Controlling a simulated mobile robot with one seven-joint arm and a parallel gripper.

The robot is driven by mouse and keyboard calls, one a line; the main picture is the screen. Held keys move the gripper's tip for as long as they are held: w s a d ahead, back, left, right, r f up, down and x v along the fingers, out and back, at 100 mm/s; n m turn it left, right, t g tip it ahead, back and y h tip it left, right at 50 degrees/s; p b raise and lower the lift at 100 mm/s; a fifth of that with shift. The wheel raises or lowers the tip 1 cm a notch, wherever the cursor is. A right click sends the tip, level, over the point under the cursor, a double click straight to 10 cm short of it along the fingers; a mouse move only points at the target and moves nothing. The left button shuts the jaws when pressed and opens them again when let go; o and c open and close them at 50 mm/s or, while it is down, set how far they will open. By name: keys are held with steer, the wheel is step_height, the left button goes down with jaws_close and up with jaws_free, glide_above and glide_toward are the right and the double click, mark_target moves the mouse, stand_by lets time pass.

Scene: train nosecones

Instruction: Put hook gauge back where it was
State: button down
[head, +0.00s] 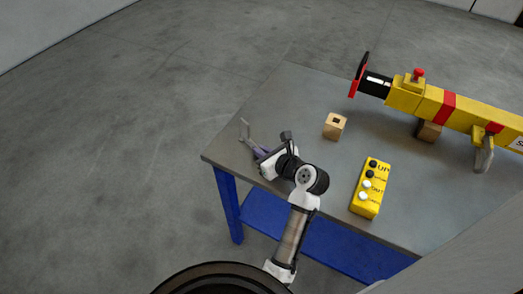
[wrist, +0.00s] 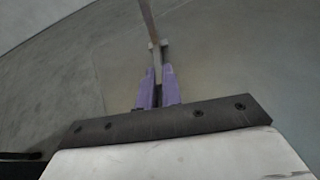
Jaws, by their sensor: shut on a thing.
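My gripper (head: 256,151) is at the left end of the table, over its near left part. In the wrist view its purple fingers (wrist: 158,78) are closed around a thin grey-brown bar, the hook gauge (wrist: 147,18). The gauge also shows in the head view as a thin grey piece (head: 245,131) sticking out beyond the fingertips. Its lower part is hidden between the fingers. I cannot tell whether it touches the table. A small wooden block (head: 334,131) with a dark square hole in its top stands on the table, right of the gripper and apart from it.
The grey table top (head: 290,95) has blue legs and a blue lower shelf. A yellow button box (head: 370,190) lies right of my arm. The back left table area is clear.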

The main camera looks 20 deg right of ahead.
steer(key=c, duration=1.6)
jaws_free()
steer(key=shift+f, duration=0.1)
steer(key=shift+o, duration=0.2)
